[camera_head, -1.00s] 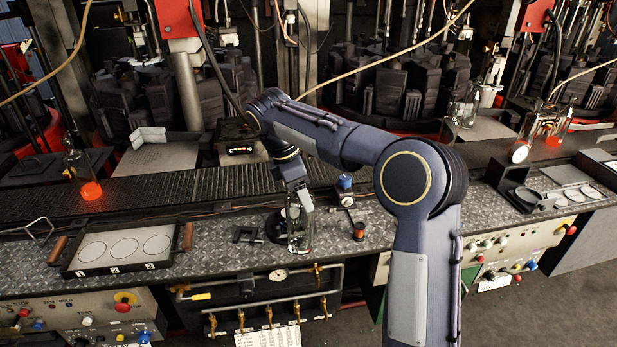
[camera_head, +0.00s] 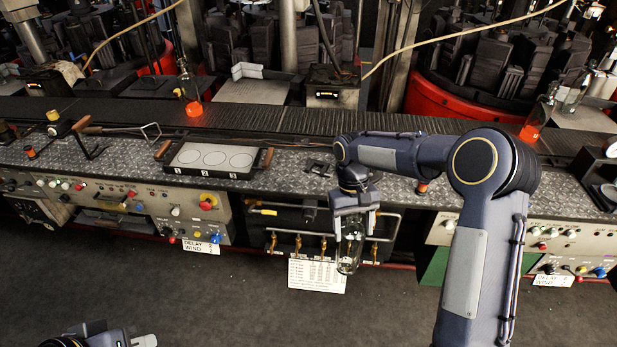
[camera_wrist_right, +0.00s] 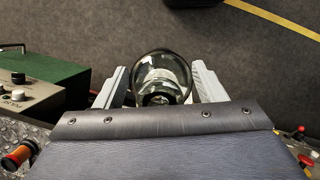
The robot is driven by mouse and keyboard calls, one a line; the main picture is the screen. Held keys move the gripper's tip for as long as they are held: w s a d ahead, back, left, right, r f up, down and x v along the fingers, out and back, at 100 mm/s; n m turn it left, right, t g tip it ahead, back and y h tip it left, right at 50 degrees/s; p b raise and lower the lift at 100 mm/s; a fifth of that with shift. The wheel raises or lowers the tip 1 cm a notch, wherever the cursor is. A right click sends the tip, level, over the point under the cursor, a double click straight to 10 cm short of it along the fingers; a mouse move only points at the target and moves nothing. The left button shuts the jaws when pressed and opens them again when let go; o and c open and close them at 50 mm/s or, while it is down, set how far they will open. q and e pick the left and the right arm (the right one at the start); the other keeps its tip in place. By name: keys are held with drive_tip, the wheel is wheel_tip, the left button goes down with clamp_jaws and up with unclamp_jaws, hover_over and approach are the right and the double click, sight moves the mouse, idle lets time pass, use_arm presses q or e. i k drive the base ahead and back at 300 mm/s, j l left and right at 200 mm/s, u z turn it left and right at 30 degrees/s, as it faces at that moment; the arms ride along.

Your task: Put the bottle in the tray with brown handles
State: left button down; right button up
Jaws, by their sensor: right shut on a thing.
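The clear glass bottle (camera_head: 350,252) hangs upright in front of the counter's front edge, over the control panel and floor. My right gripper (camera_head: 353,214) is shut on it from above. In the right wrist view the bottle (camera_wrist_right: 161,76) sits between the two fingers (camera_wrist_right: 160,88). The tray with brown handles (camera_head: 205,172) lies on the counter, left of and behind the bottle. It has three numbered pale circles and looks empty.
A bent metal tong (camera_head: 125,130) lies left of the tray. Valves and pipes (camera_head: 320,238) run below the counter edge. The dark floor in front is clear.

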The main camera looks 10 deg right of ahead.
sight(215, 159)
drive_tip(key=i+j, duration=0.1)
drive_tip(key=j, duration=0.3)
drive_tip(key=i+j, duration=0.15)
drive_tip(key=j, duration=0.25)
drive_tip(key=i+j, duration=0.1)
drive_tip(key=j, duration=0.3)
drive_tip(key=i+j+z, duration=0.1)
drive_tip(key=j, duration=0.3)
